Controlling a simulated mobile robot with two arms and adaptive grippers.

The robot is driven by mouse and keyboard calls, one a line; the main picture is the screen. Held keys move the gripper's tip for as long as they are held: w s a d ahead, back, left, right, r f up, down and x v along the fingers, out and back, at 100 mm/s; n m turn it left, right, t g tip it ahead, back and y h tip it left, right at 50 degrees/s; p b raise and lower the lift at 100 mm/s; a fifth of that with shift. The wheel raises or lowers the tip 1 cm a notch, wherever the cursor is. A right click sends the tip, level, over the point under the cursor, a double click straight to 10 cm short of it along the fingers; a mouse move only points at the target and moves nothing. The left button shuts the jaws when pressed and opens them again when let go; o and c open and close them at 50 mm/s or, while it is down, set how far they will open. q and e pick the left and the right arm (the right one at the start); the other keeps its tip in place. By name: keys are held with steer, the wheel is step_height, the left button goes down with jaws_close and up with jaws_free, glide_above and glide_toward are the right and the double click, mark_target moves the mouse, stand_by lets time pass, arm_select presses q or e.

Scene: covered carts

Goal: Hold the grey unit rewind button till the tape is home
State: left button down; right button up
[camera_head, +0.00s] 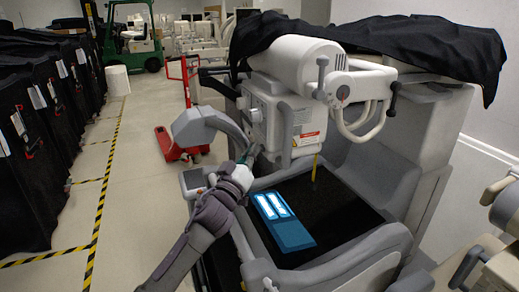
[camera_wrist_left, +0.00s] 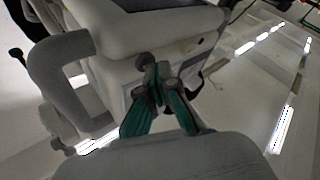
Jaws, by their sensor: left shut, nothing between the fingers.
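The grey unit (camera_head: 270,112) is a boxy housing under a rounded white head on the machine. A yellow tape (camera_head: 315,168) hangs a short way below its right side, its lower end above the dark bed. My left gripper (camera_head: 247,156) is at the lower left side of the unit, shut and empty. In the left wrist view its green fingers (camera_wrist_left: 158,88) come together close to the housing's pale face (camera_wrist_left: 128,82). Contact cannot be told. The rewind button cannot be made out; the fingertips may hide it. My right gripper is not in view.
A blue panel with white strips (camera_head: 284,220) lies on the dark bed (camera_head: 335,205). A black cover (camera_head: 400,40) drapes over the machine's top. A grey curved handle (camera_head: 205,125) stands near my left arm. Black-covered carts (camera_head: 35,150) line the left; the floor between is clear.

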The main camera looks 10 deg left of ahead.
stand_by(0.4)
arm_select(q)
steer(key=shift+s+a+p, duration=0.3)
steer(key=shift+s+a, duration=0.2)
steer(key=shift+a, duration=0.15)
steer(key=s+a, duration=0.1)
steer(key=a+p, duration=0.1)
steer(key=s+a, duration=0.1)
steer(key=a, duration=0.1)
steer(key=shift+s+a, duration=0.1)
steer(key=shift+s, duration=0.25)
steer(key=shift+f, duration=0.15)
